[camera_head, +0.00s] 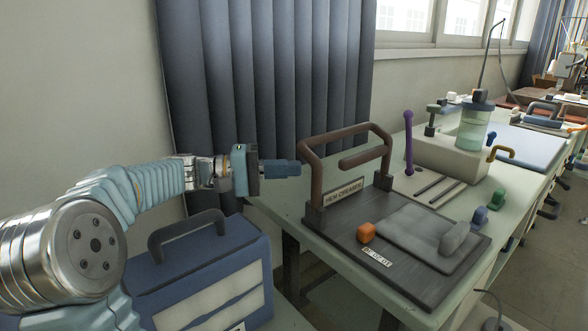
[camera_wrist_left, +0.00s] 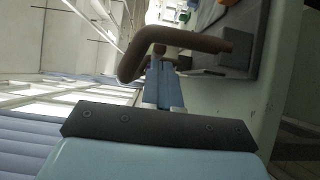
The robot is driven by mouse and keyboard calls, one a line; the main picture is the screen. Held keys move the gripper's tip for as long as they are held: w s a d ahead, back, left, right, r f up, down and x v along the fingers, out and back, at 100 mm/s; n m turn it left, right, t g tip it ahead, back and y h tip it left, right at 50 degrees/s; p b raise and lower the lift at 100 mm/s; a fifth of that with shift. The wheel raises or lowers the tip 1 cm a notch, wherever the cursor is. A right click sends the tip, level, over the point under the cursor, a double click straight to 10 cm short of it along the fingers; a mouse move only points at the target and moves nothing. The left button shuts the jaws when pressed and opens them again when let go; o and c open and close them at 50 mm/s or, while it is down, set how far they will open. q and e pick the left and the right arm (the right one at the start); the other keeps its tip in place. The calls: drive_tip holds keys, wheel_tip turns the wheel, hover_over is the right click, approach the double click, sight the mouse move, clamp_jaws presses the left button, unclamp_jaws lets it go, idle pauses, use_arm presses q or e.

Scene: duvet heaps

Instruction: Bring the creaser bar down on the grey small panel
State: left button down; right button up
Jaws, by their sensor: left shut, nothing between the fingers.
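The hem creaser has a dark flat base (camera_head: 420,292) on the table. Its brown creaser bar (camera_head: 345,136) stands raised as an arch at the base's back edge, with a short bar inside it. The grey small panel (camera_head: 415,232) lies flat on the base, in front of the bar. My left gripper (camera_head: 298,168) is shut and empty, just left of the arch, pointing at it. In the left wrist view, the shut fingers (camera_wrist_left: 161,66) point toward the brown bar (camera_wrist_left: 195,41); I cannot tell whether they touch it. My right gripper is not in view.
A blue case (camera_head: 205,262) with a handle stands below my left arm. A purple rod (camera_head: 408,140) and a clear jar (camera_head: 475,125) stand behind on the table.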

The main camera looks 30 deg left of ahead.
use_arm(q)
drive_tip(key=shift+s+d, duration=0.15)
drive_tip(key=shift+d, duration=0.85)
